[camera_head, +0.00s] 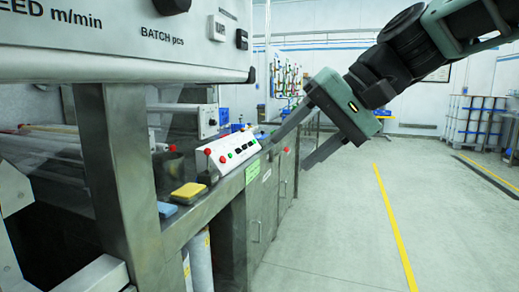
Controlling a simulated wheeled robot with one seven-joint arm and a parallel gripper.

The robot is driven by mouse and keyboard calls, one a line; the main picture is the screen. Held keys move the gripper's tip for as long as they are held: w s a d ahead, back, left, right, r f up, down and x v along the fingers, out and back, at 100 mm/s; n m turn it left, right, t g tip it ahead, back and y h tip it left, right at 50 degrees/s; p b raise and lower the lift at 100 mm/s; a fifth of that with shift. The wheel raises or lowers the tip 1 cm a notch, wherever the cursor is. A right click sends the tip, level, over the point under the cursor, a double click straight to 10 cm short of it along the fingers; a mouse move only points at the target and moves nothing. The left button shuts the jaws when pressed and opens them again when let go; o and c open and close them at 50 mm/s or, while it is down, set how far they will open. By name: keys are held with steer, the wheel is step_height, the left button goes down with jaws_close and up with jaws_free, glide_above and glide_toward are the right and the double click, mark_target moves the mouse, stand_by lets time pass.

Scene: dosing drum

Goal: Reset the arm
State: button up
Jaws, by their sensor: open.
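My arm (420,45) reaches in from the upper right. My gripper (298,143) points down and to the left, its two long grey fingers spread apart with nothing between them. The fingers hang in front of the steel bench and appear over its right edge. How far the fingertips are from the bench I cannot tell.
A steel bench (205,205) with a white button panel (232,148), a yellow sponge (189,190) and a blue item (167,209) runs along the left. A machine panel (120,35) overhangs the upper left. Open floor (330,225) with a yellow line (392,225) lies right. Drums (474,122) stand far right.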

steer(key=s+d+f+n+g+h, duration=0.1)
steer(key=s+d+f+n+h, duration=0.25)
steer(key=s+f, duration=0.75)
steer(key=s+d+f+n+g+h, duration=0.1)
steer(key=s+d+f+n+h, duration=0.3)
steer(key=s+f, duration=0.7)
step_height(320, 180, up, 10)
steer(key=w+p, duration=0.2)
steer(key=p, duration=1)
steer(key=shift+d+f+m+h, duration=0.15)
steer(key=shift+f+m+h, duration=0.1)
steer(key=shift+m+h, duration=0.1)
